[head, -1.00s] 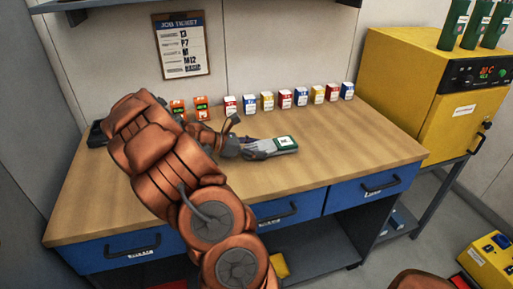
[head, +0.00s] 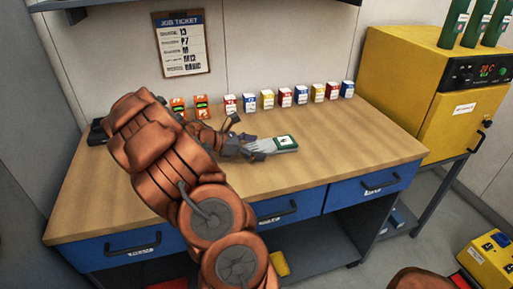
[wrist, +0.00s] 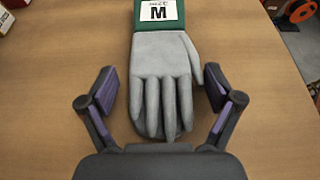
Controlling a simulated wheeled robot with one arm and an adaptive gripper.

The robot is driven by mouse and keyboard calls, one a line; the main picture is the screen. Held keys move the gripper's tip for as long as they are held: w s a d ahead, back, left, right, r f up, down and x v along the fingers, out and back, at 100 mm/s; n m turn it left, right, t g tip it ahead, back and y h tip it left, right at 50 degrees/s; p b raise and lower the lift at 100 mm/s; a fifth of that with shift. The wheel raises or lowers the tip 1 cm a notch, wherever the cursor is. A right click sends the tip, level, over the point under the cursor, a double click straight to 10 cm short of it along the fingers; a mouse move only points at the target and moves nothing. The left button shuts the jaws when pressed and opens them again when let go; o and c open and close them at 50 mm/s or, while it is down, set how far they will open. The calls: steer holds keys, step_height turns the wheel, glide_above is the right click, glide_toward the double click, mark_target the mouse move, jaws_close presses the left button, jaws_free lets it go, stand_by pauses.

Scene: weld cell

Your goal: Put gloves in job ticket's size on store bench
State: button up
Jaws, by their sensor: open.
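A grey pair of work gloves (head: 268,147) with a green cuff lies flat on the wooden bench (head: 340,150). In the wrist view the gloves (wrist: 165,75) carry a white label reading M. My gripper (wrist: 160,88) is open, with one finger on each side of the glove fingers and a gap on both sides. In the head view my gripper (head: 246,142) is low over the bench at the glove fingers, partly hidden by my arm. The job ticket (head: 182,44) on the wall shows 13, P7, M, M12 and BASIC.
A row of small coloured boxes (head: 285,97) stands along the bench's back, with orange boxes (head: 201,107) at its left. A yellow cabinet (head: 405,85) stands to the right. The bench's right and front left surfaces are clear. Blue drawers (head: 287,211) sit below.

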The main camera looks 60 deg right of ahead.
steer(key=b+v, duration=0.1)
steer(key=v, duration=1.1)
steer(key=shift+r, duration=0.15)
steer(key=shift+s+a+r, duration=0.15)
steer(key=shift+a, duration=0.25)
steer(key=s+a+m+t+y, duration=0.1)
steer(key=a, duration=0.4)
steer(key=s+a+m+t+y, duration=0.1)
steer(key=s+a+m, duration=0.1)
steer(key=a, duration=0.3)
steer(key=s+a+r+m+t+y, duration=0.1)
steer(key=s+a, duration=0.1)
steer(key=a, duration=0.3)
steer(key=shift+a+m+t, duration=0.35)
steer(key=shift+m+t, duration=0.05)
steer(key=s+a+f+m+t+y, duration=0.1)
steer(key=s+a+y, duration=0.1)
steer(key=a, duration=0.6)
steer(key=s+a+f+m+t+y, duration=0.1)
steer(key=s+a, duration=0.3)
steer(key=a, duration=0.4)
steer(key=s+a+f+m+t+y, duration=0.1)
steer(key=s+a+t+y, duration=0.1)
steer(key=a, duration=0.7)
steer(key=shift+s+f+m+t+y, duration=0.35)
steer(key=shift+s+y, duration=0.25)
steer(key=shift+s, duration=0.5)
steer(key=shift+r, duration=0.1)
